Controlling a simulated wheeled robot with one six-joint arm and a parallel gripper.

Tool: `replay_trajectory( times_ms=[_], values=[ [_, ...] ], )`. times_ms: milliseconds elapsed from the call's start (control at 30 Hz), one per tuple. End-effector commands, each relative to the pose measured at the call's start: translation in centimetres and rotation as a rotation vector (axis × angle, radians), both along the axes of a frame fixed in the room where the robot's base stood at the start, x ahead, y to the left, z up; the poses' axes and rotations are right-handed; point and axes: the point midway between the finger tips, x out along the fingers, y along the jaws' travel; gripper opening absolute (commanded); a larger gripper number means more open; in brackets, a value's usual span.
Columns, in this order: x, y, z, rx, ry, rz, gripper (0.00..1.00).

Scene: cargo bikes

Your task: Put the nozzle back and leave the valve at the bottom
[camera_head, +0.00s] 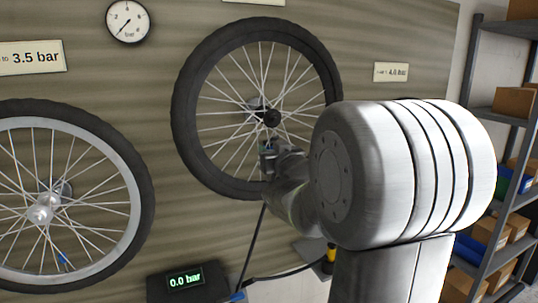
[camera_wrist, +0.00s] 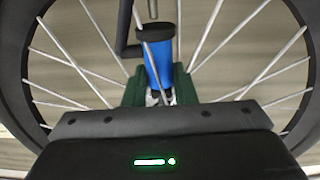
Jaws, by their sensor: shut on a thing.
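My gripper (camera_head: 268,150) is in front of the lower part of the middle wheel (camera_head: 185,110), which hangs on the wall with a black tyre. In the wrist view, my gripper's green-padded fingers (camera_wrist: 160,88) are shut on the blue nozzle (camera_wrist: 160,62), which has a black top. A thin grey metal stub (camera_wrist: 152,9), perhaps the valve, shows just above the nozzle; I cannot tell whether they touch. A spoke crosses in front of the nozzle. The black hose (camera_head: 251,247) runs down from the gripper area. The nozzle's holder is not clearly identifiable.
A second wheel (camera_head: 137,190) hangs at the left. A pressure display (camera_head: 186,282) reads 0.0 bar below. A dial gauge (camera_head: 128,21) and paper labels are on the wall. A yellow-and-black item (camera_head: 331,254) is partly behind my arm. Shelves (camera_head: 500,115) with boxes stand right.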

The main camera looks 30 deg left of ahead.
Motion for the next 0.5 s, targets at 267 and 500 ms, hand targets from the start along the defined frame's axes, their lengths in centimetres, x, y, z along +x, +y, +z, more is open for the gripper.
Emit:
replay_trajectory(
  times_ms=[267,500],
  values=[
    [0.00,0.00,0.04,0.001,-0.001,0.000,0.38],
    [0.00,0.00,0.01,0.000,0.000,0.000,0.50]
  ],
)
